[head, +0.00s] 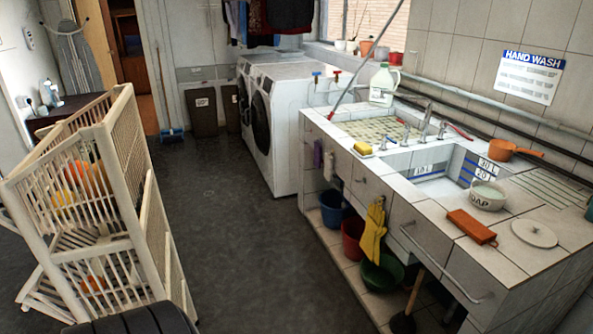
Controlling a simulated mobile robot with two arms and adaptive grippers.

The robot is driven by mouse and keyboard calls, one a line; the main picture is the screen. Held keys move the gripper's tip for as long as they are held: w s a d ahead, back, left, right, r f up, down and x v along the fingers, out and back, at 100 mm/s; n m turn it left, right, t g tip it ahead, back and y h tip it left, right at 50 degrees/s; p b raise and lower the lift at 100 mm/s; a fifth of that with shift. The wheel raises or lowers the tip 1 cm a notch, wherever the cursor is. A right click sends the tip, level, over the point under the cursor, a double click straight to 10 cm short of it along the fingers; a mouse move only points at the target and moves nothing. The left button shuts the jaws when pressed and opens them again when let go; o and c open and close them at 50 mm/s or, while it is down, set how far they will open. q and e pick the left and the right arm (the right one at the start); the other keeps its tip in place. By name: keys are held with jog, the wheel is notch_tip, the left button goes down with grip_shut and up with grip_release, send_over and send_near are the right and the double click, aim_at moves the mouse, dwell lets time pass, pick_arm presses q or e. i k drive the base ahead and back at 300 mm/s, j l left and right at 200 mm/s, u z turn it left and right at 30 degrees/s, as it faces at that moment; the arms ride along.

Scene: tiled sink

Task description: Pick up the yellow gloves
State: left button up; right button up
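The yellow gloves (373,229) hang down the front of the tiled sink counter, right of the middle of the head view. Their upper end is at the counter's front face, and their lower end is just above a green basin. Neither of my grippers shows in the head view, so I cannot see their state.
The tiled sink counter (375,178) runs along the right, with a front rail (440,262). Below it stand a blue bucket (332,209), a red bucket (353,238) and the green basin (381,274). A white slatted rack (148,180) stands left. Dark floor (232,235) between is clear.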

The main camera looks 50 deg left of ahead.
aim_at(369, 243)
jog(key=u, duration=1.25)
